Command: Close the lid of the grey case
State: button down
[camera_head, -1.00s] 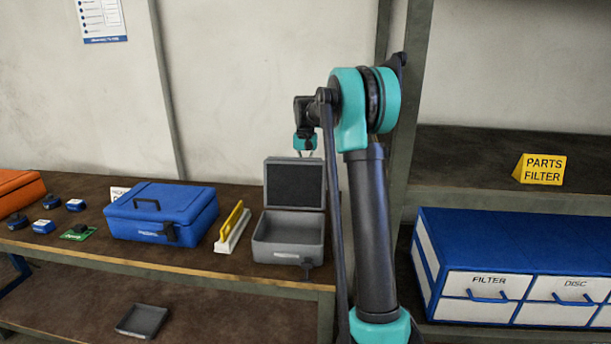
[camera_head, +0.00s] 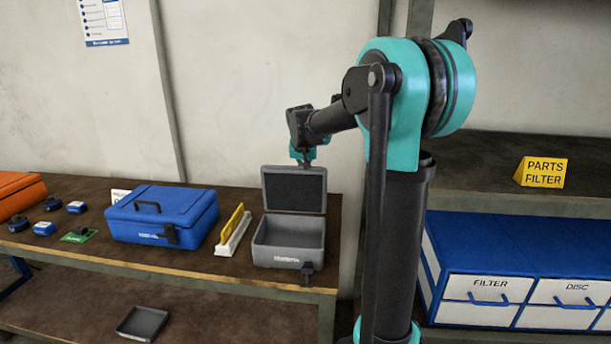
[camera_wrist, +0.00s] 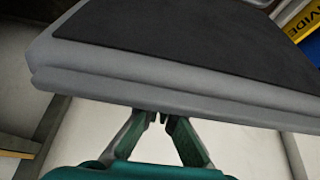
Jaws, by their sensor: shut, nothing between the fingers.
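The grey case (camera_head: 289,258) stands open on the bench in the head view, its empty tray facing up. Its lid (camera_head: 294,190) stands roughly upright at the back, with a dark inner panel. In the wrist view the lid (camera_wrist: 180,95) fills the upper part, its grey edge crossing in front of my fingertips. My gripper (camera_head: 303,162) is just above and behind the lid's top edge in the head view. In the wrist view my gripper (camera_wrist: 160,118) is shut and empty, its tips at the lid's edge. I cannot tell whether they touch the lid.
A yellow-and-white divider-like piece (camera_head: 233,230) stands just left of the grey case, with a closed blue case (camera_head: 162,217) beyond it. A wall is behind the bench. A blue drawer unit (camera_head: 520,260) stands at the right. A small dark tray (camera_head: 143,322) lies on the lower shelf.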

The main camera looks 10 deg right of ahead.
aim_at(303, 179)
jog(key=shift+s+a+r+t+h, duration=0.15)
jog(key=shift+s+a+t, duration=0.1)
jog(key=shift+s+t, duration=0.5)
jog(key=shift+s+a+r+t+h, duration=0.2)
jog(key=shift+s+t, duration=0.35)
jog(key=shift+s, duration=0.4)
jog(key=shift+s+a+t+h, duration=0.15)
jog(key=shift+s+a+t, duration=0.05)
jog(key=shift+s+t, duration=0.35)
jog(key=shift+s+a+t+h, duration=0.1)
jog(key=shift+s+a+t, duration=0.05)
jog(key=shift+s+t, duration=0.4)
jog(key=shift+s+a+f+t+h, duration=0.2)
jog(key=shift+s+t, duration=0.3)
jog(key=shift+s, duration=0.2)
jog(key=shift+s+a+f+t+h, duration=0.1)
jog(key=shift+s+a+f+t, duration=0.05)
jog(key=shift+s+t, duration=0.45)
jog(key=shift+s+a+f+t, duration=0.1)
jog(key=shift+s+f+t, duration=0.1)
jog(key=shift+s+t, duration=0.2)
jog(key=shift+s+a+f+t, duration=0.15)
jog(key=shift+s+t, duration=0.15)
jog(key=shift+s, duration=0.2)
jog(key=shift+s+a+f, duration=0.1)
jog(key=shift+s+f, duration=0.2)
jog(key=shift+s, duration=0.25)
dwell(0.6)
